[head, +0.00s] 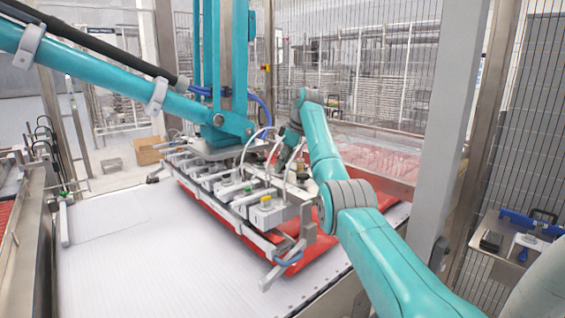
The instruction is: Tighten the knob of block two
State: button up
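The vacuum picker (215,180) hangs over the white conveyor bed, with a row of grey-white blocks along its near side. The nearest block (266,213) has a yellow knob (265,199) on top. A green knob (247,189) shows on the block behind it. More blocks run to the back left; their knobs are small and unclear. No number can be read, so I cannot tell which is block two. My teal arm reaches in from the lower right. Its wrist bends down over the picker's far side, where my gripper (290,153) is small and partly hidden among hoses.
Red sheet material (300,258) lies under the picker. A blue hose (262,105) and white hoses run close to my wrist. The picker's teal support arm (100,70) crosses the upper left. A grey post (445,120) stands right of my arm. The conveyor bed (150,265) is clear at front left.

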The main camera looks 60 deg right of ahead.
jog(key=c, duration=1.1)
jog(key=shift+m, duration=0.4)
jog(key=m, duration=0.1)
jog(key=m+h, duration=0.1)
jog(key=m, duration=0.1)
jog(key=m+h, duration=0.1)
jog(key=shift+a+m, duration=0.3)
jog(key=m+h, duration=0.1)
jog(key=m, duration=0.2)
jog(key=m+h, duration=0.1)
jog(key=m, duration=0.2)
jog(key=shift+w+a+m+g, duration=0.2)
jog(key=shift+m+g, duration=0.1)
jog(key=shift+g, duration=0.1)
jog(key=m+g, duration=0.1)
jog(key=m, duration=0.1)
jog(key=m+g+h, duration=0.1)
jog(key=m, duration=0.2)
jog(key=shift+w+a, duration=0.1)
jog(key=shift+a, duration=0.05)
jog(key=m, duration=0.2)
jog(key=m+g, duration=0.1)
jog(key=m, duration=0.1)
jog(key=m+g, duration=0.1)
jog(key=m, duration=0.1)
jog(key=shift+w+m, duration=0.25)
jog(key=shift+m, duration=0.15)
jog(key=shift+g+h, duration=0.3)
